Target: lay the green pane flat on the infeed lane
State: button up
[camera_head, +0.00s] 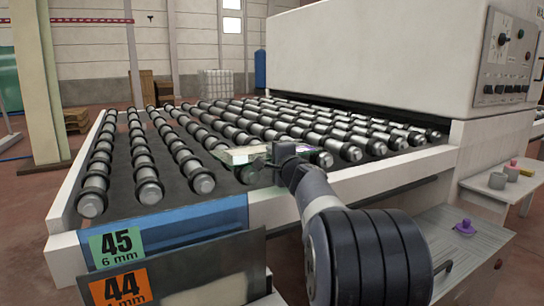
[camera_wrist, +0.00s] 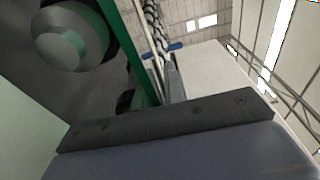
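The green pane (camera_head: 240,156) is a thin, see-through sheet with a pale green edge, seen nearly edge-on at the near side of the infeed lane (camera_head: 262,205). My gripper (camera_head: 272,158) is at the pane and appears shut on it. In the wrist view the pane's green edge (camera_wrist: 132,50) runs slantwise, and a roller shows through the glass. A dark finger of my gripper crosses the lower part of that view. The pane looks close above the rollers; I cannot tell whether it touches them.
Rows of dark-ringed rollers (camera_head: 148,178) fill the lane. A white machine housing (camera_head: 375,60) with a control panel (camera_head: 508,55) stands behind at right. Racks labelled 45 (camera_head: 116,245) and 44 (camera_head: 122,288) stand in front. A purple item (camera_head: 464,227) lies on a grey surface at right.

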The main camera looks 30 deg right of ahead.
jog(key=shift+f, duration=0.9)
jog(key=shift+c, duration=0.2)
jog(key=shift+s, duration=0.2)
jog(key=shift+c, duration=0.2)
jog(key=shift+o, duration=0.3)
jog(key=shift+s+b, duration=0.45)
jog(key=shift+s, duration=0.05)
jog(key=shift+o, duration=0.2)
jog(key=shift+s+a+r+b, duration=0.1)
jog(key=shift+s+r+b, duration=0.15)
jog(key=shift+s, duration=0.5)
jog(key=shift+s+a+r+b, duration=0.1)
jog(key=shift+s+r+b, duration=0.1)
jog(key=shift+s, duration=0.5)
jog(key=s+b, duration=0.1)
jog(key=s, duration=0.5)
jog(key=shift+s+a, duration=0.25)
jog(key=shift+s, duration=0.1)
jog(key=shift+w+d+r+p, duration=0.1)
jog(key=shift+w+p, duration=0.05)
jog(key=shift+w, duration=1)
jog(key=shift+w+d+p, duration=0.1)
jog(key=shift+w+p, duration=0.05)
jog(key=shift+w, duration=1)
